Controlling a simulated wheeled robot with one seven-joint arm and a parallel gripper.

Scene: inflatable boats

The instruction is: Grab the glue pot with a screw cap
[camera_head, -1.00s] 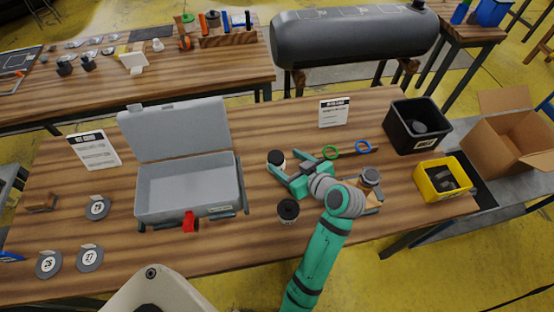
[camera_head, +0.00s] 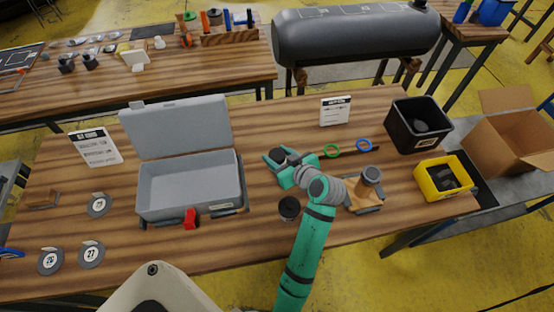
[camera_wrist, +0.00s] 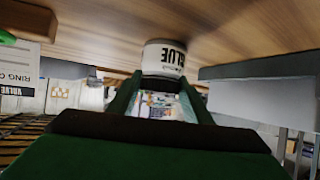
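A small white pot with a dark top (camera_head: 278,155) stands on the table right of the grey case. In the wrist view the pot (camera_wrist: 163,57) appears upside down, with "GLUE" on its label. My gripper (camera_head: 279,160) is open, with its green fingers on either side of the pot; a firm grip does not show. A second dark-topped pot (camera_head: 289,208) stands nearer the front, left of my arm. The pots' cap details are too small to tell.
The open grey case (camera_head: 160,205) is left of the pots. Green (camera_head: 333,151) and blue (camera_head: 363,145) rings lie behind my arm. A wooden stand with a grey piece (camera_head: 368,190), a black bin (camera_head: 420,143) and a yellow bin (camera_head: 430,190) are to the right.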

